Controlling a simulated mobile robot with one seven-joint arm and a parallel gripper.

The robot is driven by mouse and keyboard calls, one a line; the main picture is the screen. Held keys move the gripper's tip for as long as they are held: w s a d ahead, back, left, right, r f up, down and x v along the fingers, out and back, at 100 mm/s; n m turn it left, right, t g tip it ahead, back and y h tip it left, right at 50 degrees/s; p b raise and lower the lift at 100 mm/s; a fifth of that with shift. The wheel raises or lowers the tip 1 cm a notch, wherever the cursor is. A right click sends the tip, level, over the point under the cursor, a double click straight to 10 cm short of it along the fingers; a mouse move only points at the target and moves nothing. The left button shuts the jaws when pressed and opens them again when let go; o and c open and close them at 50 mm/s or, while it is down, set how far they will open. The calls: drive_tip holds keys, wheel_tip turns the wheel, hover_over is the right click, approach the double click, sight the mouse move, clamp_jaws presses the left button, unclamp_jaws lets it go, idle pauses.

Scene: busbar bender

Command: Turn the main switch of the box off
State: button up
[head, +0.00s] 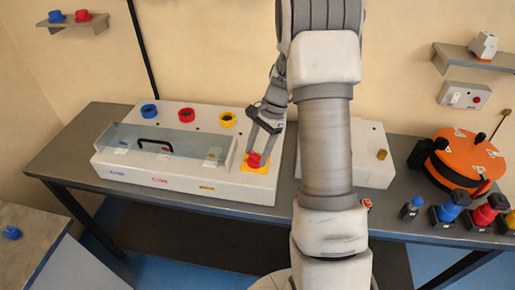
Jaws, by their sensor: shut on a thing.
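The box (232,190) is a long light-grey case on the dark bench, with a clear lid and black handle over its left part. Its main switch (254,160) is a red knob on a yellow plate (246,169) at the right end of the box. My gripper (258,150) comes down onto the red knob from above. Its fingers are shut on the knob. The fingertips partly cover the knob, so its exact angle is hard to tell.
Blue, red and yellow rings (186,115) sit along the back of the box. A second grey box (372,160) stands to the right, partly behind my arm. Farther right are an orange round device (465,160) and several coloured plugs (449,207). Wall shelves (72,25) hang above.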

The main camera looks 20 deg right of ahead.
drive_tip(key=n, duration=0.2)
drive_tip(key=n+g+p, duration=0.1)
drive_tip(key=n, duration=0.1)
drive_tip(key=shift+w+a+n+g+h, duration=0.1)
drive_tip(key=shift+w+n+g+h, duration=0.05)
drive_tip(key=shift+n+g+h, duration=0.2)
drive_tip(key=shift+n+g+h+p, duration=0.35)
drive_tip(key=shift+n+h, duration=0.2)
drive_tip(key=shift+n, duration=1.3)
drive_tip(key=o, duration=1.4)
drive_tip(key=shift+v, duration=8.75)
drive_tip(key=shift+w+a, duration=0.1)
drive_tip(key=shift+a, duration=0.15)
